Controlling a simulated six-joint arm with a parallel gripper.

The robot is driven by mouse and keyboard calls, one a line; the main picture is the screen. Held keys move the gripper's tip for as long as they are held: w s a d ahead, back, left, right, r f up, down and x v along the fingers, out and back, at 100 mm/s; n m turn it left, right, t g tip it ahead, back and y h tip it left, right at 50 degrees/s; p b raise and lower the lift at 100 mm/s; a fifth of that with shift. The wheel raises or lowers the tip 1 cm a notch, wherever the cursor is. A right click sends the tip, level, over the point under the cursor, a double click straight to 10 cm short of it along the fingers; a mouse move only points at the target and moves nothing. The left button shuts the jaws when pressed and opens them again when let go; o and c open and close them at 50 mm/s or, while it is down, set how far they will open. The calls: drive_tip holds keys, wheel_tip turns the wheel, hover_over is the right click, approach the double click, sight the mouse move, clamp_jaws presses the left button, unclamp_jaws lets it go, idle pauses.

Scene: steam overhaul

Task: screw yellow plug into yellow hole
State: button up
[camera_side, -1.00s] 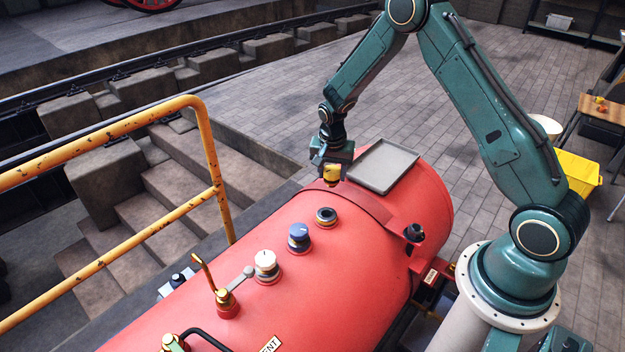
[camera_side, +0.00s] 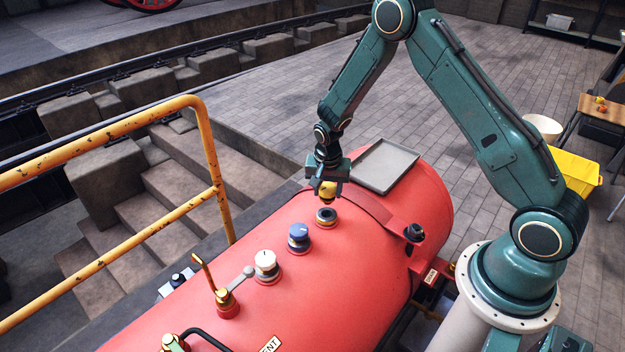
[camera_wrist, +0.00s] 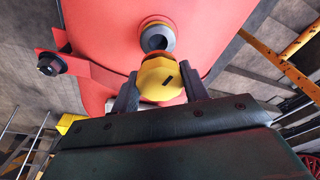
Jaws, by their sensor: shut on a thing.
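The yellow plug (camera_side: 327,189) is held in my gripper (camera_side: 326,186), above the red boiler. In the wrist view the yellow plug (camera_wrist: 160,79) sits between the two dark fingers of my gripper (camera_wrist: 160,95), which are shut on it. The yellow hole (camera_side: 326,217) is an open dark fitting with a yellowish ring on top of the boiler, just below the plug in the side view. In the wrist view the hole (camera_wrist: 156,38) shows just beyond the plug, its dark opening uncovered. A small gap seems to separate plug and hole. The plug's lower end is hidden in the wrist view.
The red boiler (camera_side: 240,280) carries a blue-capped fitting (camera_side: 299,236) and a white-capped fitting (camera_side: 266,264) in line with the hole. A brass lever (camera_side: 215,285) stands further left. A grey tray (camera_side: 384,165) lies behind the gripper. A yellow railing (camera_side: 208,150) rises at left.

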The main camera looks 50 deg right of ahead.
drive_tip(key=shift+f, duration=1.7)
drive_tip(key=shift+f, duration=1.35)
idle(1.9)
drive_tip(key=o, duration=1.1)
drive_tip(key=shift+c, duration=0.7)
drive_tip(key=n, duration=0.6)
drive_tip(key=shift+t+y, duration=0.3)
drive_tip(key=shift+y, duration=0.1)
drive_tip(key=shift+n+y, duration=0.5)
drive_tip(key=shift+n, duration=2.8)
drive_tip(key=shift+s, duration=0.25)
